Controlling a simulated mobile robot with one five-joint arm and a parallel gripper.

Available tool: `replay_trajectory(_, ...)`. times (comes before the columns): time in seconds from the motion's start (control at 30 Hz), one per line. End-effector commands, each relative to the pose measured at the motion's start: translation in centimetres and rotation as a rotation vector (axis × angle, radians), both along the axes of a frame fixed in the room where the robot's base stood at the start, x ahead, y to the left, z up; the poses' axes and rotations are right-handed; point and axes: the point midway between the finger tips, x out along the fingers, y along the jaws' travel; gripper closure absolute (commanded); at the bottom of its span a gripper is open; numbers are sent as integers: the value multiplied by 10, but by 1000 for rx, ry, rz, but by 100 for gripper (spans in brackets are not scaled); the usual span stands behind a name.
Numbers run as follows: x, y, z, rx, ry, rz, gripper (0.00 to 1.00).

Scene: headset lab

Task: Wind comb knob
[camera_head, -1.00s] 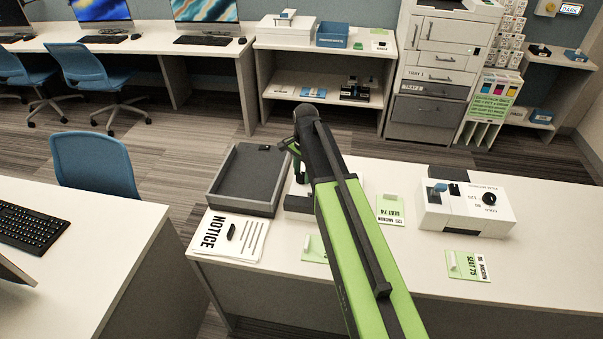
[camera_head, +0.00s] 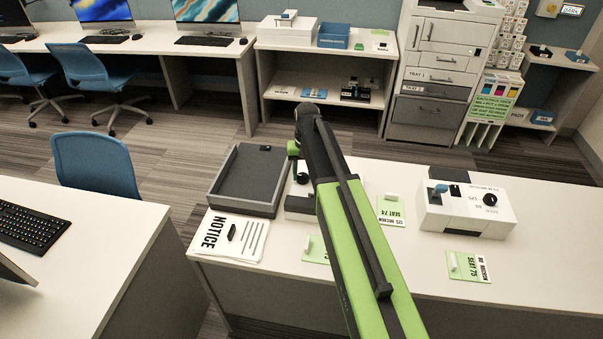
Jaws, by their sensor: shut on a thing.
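My gripper (camera_head: 296,158) is at the far end of my green and black arm, over the back of the near desk. Its green part shows left of the arm's black end; the rest is largely hidden. Just below it is a dark round piece, which looks like the comb knob (camera_head: 302,178), on a white and dark machine (camera_head: 300,203) mostly hidden behind my arm. My gripper appears shut on this knob, though the contact is not clear to see.
A grey tray (camera_head: 226,205) and a notice sheet (camera_head: 237,236) lie left of my arm. A white machine with a black dial (camera_head: 465,212) and green-and-white cards (camera_head: 391,211) are to the right. A blue chair (camera_head: 95,163) stands at left.

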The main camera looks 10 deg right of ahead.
Motion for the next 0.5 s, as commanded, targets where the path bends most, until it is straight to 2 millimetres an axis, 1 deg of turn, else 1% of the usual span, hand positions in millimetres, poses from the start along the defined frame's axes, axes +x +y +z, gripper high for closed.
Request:
replay_trajectory(0.03, 4, 2, 0, 2, -8, 44, 100)
replay_trajectory(0.5, 4, 2, 0, 1, -10, 469, 100)
